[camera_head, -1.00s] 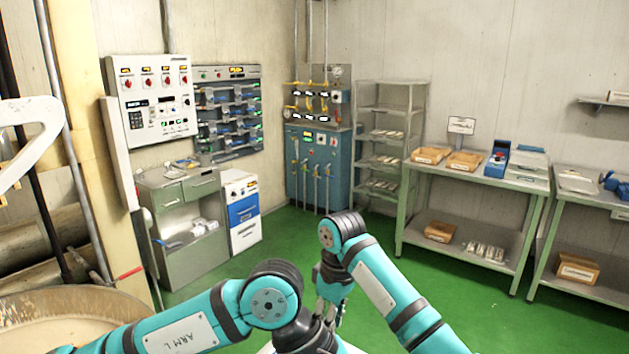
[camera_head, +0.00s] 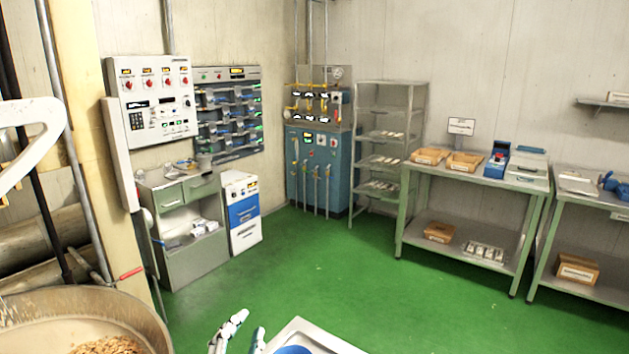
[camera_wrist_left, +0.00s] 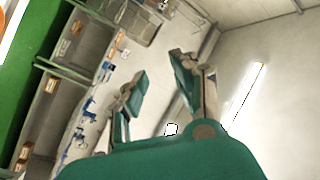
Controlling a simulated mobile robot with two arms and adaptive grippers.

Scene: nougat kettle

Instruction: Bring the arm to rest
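My left gripper (camera_head: 251,322) shows at the bottom edge of the head view, with two pale fingertips standing apart and nothing between them. In the left wrist view its two fingers with teal pads (camera_wrist_left: 160,68) are spread and empty, with only wall and tilted room behind them. Most of my left arm is below the head picture. My right arm and gripper are out of view.
A kettle (camera_head: 150,318) with brown contents stands at the lower left. A steel table (camera_head: 470,180) with boxes and a shelf rack (camera_head: 388,130) stand at the back. A pale tray-like surface (camera_head: 320,336) with a blue thing is at the bottom. Green floor is clear.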

